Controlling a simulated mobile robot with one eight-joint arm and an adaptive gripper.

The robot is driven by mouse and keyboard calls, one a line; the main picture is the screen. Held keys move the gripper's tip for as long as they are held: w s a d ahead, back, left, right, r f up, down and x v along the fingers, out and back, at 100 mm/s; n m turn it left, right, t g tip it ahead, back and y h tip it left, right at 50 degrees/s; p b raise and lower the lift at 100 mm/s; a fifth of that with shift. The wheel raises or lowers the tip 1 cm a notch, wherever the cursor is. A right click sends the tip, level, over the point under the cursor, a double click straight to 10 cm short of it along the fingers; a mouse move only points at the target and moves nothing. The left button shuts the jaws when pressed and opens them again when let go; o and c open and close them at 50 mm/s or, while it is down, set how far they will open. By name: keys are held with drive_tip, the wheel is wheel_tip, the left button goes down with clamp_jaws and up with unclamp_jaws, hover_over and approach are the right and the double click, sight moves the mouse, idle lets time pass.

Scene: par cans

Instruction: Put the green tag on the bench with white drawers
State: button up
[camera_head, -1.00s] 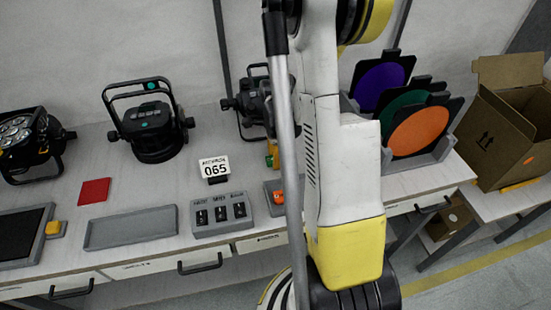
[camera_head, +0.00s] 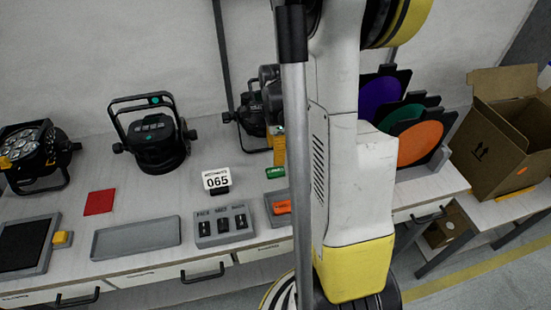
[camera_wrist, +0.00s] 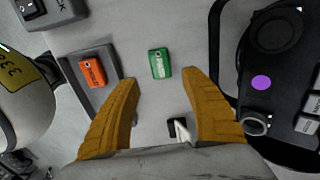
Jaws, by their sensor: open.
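The green tag (camera_head: 275,172) lies on the bench with white drawers (camera_head: 50,196), right of the number sign and behind the orange tag. In the wrist view, the green tag (camera_wrist: 160,63) lies flat just beyond the fingertips, lined up with the gap between them. My gripper (camera_wrist: 160,78) is open and empty, its two orange fingers spread. In the head view, one orange finger of my gripper (camera_head: 278,146) shows just behind the tag; my arm hides the rest. Its height above the bench is hard to tell.
An orange tag (camera_wrist: 92,72) lies in a small grey tray. A black lamp with a purple dot (camera_wrist: 261,82) stands close to the right finger. The number sign (camera_head: 216,181), switch box (camera_head: 222,225) and empty grey tray (camera_head: 136,238) are leftward. Coloured filters (camera_head: 418,143) stand right.

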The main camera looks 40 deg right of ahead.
drive_tip(key=a+r+n+t+h, duration=0.1)
drive_tip(key=a+r+n+t, duration=0.2)
drive_tip(key=a+r+n, duration=0.85)
drive_tip(key=s+a+r+n+t, duration=0.2)
drive_tip(key=a+r+n, duration=0.1)
drive_tip(key=a+n, duration=0.3)
drive_tip(key=s+a+r+n+t+y, duration=0.1)
drive_tip(key=s+a+r+n+t, duration=0.1)
drive_tip(key=a+n, duration=0.5)
drive_tip(key=shift+s+a+r+p, duration=0.35)
drive_tip(key=shift+s+a+r, duration=0.15)
drive_tip(key=shift+s+r, duration=0.25)
drive_tip(key=shift+f, duration=0.1)
